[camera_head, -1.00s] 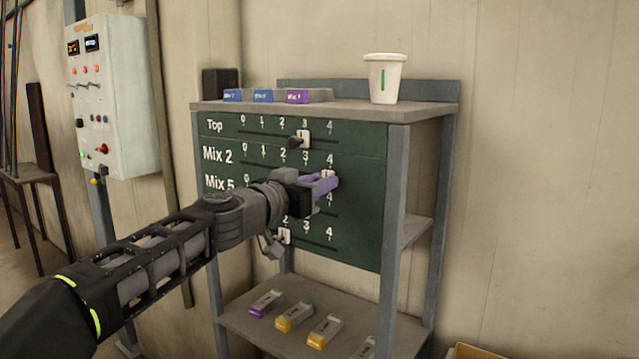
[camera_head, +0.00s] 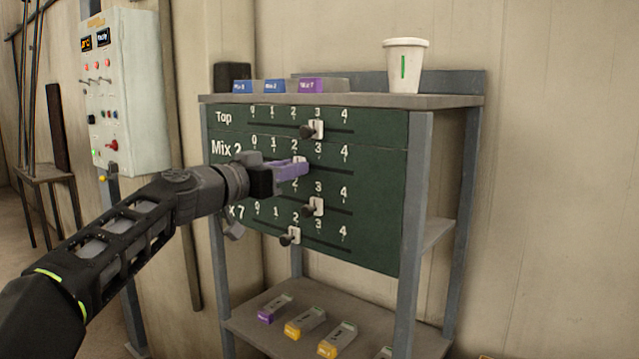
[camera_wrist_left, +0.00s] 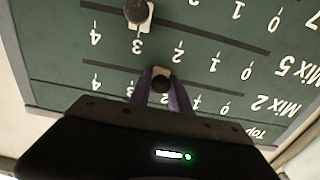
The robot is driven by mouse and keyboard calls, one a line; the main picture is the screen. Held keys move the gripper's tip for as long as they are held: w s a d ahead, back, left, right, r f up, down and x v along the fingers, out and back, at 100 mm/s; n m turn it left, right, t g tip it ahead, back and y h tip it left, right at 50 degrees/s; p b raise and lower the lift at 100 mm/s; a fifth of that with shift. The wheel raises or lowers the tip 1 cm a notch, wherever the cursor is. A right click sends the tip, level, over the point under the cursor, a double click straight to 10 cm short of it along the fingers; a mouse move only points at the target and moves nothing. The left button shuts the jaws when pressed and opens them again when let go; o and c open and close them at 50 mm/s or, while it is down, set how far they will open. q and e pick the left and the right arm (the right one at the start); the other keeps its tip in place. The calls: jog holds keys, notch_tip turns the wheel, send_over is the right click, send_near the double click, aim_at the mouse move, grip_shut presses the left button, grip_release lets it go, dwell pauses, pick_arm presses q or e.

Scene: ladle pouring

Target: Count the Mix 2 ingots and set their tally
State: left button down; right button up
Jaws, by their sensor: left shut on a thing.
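The dark green tally board (camera_head: 375,210) carries rows of sliders marked 0 to 4. My left gripper (camera_head: 303,167), with purple fingers, is shut on the Mix 2 slider (camera_head: 299,160), which stands at about 2. The Top slider (camera_head: 317,129) is at 3, the Mix 5 slider (camera_head: 316,206) at 3 and the Mix 7 slider (camera_head: 291,236) at about 2. Several ingots lie on the lower shelf, including a purple-ended one (camera_head: 275,308) and a yellow-ended one (camera_head: 305,322); their stamps are unreadable.
Labelled blocks, two blue and one purple (camera_head: 311,86), sit on the rack's top shelf (camera_head: 440,101) beside a white cup (camera_head: 404,66). A control box (camera_head: 125,90) hangs at the left. The rack's right post (camera_head: 413,200) stands beside the board.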

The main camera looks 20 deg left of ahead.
pick_arm(q)
jog(key=w+a, duration=0.3)
jog(key=a, duration=0.4)
jog(key=shift+a, duration=0.15)
jog(key=c, duration=1.2)
grip_release()
jog(key=shift+c, duration=0.2)
jog(key=shift+s, duration=0.15)
jog(key=b+v, duration=0.4)
jog(key=v, duration=0.3)
jog(key=shift+s, duration=0.3)
jog(key=shift+a, duration=0.1)
